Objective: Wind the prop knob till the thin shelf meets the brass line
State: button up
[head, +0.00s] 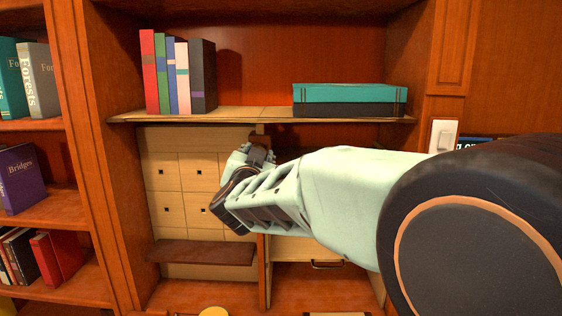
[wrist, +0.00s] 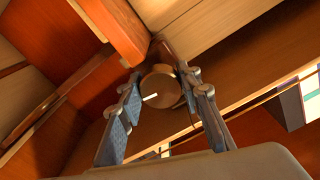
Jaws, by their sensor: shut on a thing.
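The thin shelf (head: 255,115) is a pale wooden board across the bay in the head view, looking about level. Its underside also shows in the wrist view (wrist: 235,75). The prop knob (wrist: 158,90) is a round tan knob with a white mark pointing to the lower left, under the shelf. My gripper (wrist: 161,82) has one finger on each side of the knob and is shut on it. In the head view my gripper (head: 247,160) covers most of the knob's surroundings, just below the shelf front. I cannot make out the brass line for certain.
Several upright books (head: 180,75) and a teal and black box (head: 350,100) stand on the shelf. Below are pale small drawers (head: 165,172), a dark ledge (head: 200,252) and an upright divider (head: 263,270). A white switch (head: 445,135) is at the right.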

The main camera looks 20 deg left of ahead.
jog(key=shift+m+b, duration=0.3)
jog(key=shift+m, duration=0.6)
jog(key=o, duration=1.2)
jog(key=shift+c, duration=0.2)
jog(key=shift+s, duration=0.1)
jog(key=v, duration=0.7)
jog(key=shift+s, duration=0.2)
